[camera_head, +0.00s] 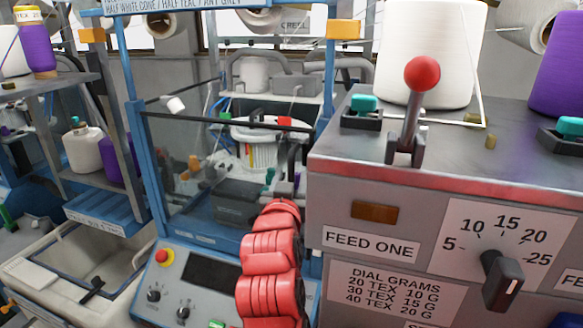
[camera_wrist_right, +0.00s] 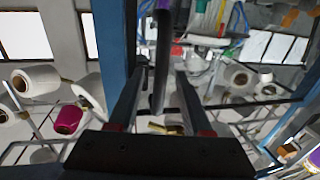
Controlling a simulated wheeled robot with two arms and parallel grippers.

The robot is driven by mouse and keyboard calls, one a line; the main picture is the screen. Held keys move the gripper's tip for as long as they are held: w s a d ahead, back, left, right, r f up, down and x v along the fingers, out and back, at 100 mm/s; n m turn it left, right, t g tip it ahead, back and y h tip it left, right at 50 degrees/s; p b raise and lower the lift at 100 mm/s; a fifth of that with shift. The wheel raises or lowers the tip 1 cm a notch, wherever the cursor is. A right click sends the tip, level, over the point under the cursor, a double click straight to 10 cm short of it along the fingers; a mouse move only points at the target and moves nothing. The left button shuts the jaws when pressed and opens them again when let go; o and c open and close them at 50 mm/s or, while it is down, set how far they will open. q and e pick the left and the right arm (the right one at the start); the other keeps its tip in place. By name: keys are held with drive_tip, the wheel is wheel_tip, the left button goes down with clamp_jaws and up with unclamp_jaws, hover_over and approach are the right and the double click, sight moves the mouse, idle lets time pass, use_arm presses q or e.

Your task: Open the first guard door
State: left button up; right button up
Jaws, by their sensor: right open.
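The first guard door is a clear panel (camera_head: 185,150) with a dark top rail, set in the blue frame (camera_head: 133,70) of the knitting machine in the head view. It looks shut, though its edges are hard to make out. My right gripper (camera_head: 287,178) is at the door's right side, beside the frame's right post, at the end of my red arm. In the right wrist view my gripper (camera_wrist_right: 160,75) is open. A dark upright bar (camera_wrist_right: 161,60), which looks like the door handle, shows between its fingers. Contact cannot be told. My left gripper is not in view.
A grey feed cabinet (camera_head: 330,205) with a red-knobbed lever (camera_head: 421,75) and a dial (camera_head: 502,280) stands close on the right. A control panel (camera_head: 190,285) with a red button is below the door. A grey bin (camera_head: 40,255) is at the lower left.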

drive_tip(key=shift+w, duration=0.45)
drive_tip(key=shift+c, duration=0.2)
clamp_jaws()
idle(1.0)
